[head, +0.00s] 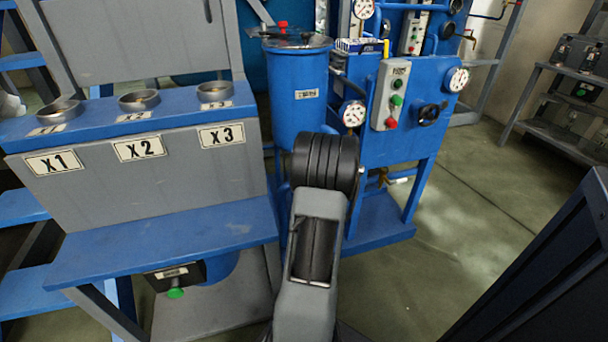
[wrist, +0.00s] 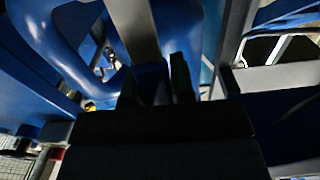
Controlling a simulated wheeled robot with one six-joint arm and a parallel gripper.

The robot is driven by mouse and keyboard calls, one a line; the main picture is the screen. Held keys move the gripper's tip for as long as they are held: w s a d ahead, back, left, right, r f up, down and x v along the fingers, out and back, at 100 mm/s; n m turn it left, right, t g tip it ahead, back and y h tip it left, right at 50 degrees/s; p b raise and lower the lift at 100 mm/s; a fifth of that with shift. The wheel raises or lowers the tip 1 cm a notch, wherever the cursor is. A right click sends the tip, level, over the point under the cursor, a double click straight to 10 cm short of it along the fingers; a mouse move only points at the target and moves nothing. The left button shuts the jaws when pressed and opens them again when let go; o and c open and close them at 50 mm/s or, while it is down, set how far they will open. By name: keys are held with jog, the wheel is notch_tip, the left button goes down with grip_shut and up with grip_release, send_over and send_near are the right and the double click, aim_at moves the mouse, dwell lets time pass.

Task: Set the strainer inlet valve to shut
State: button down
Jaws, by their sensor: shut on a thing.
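My gripper (wrist: 156,82) shows in the wrist view with its two dark fingers close together around a narrow dark part. I cannot tell for sure whether this part is the strainer inlet valve's handle. A grey bar (wrist: 134,28) runs from the top of the view down to the fingers. In the head view my arm hides the gripper and what it holds. A small brass valve (head: 383,176) with a whitish lever shows just right of my arm, low on the blue rig; I cannot tell whether it is the strainer inlet valve.
A blue cylinder vessel (head: 296,95) stands behind my arm. To its right are a gauge (head: 353,114), a push-button box (head: 389,95) and a black handwheel (head: 429,114). The X1–X3 bench (head: 150,185) stands left. Floor at right is open, beside a dark cabinet (head: 540,290).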

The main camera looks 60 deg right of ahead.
dwell(0.5)
jog(key=c, duration=1)
grip_release()
jog(key=shift+o, duration=0.2)
jog(key=shift+a, duration=0.1)
jog(key=p+v, duration=0.3)
jog(key=v, duration=1)
jog(key=shift+s, duration=0.3)
jog(key=shift+a, duration=0.15)
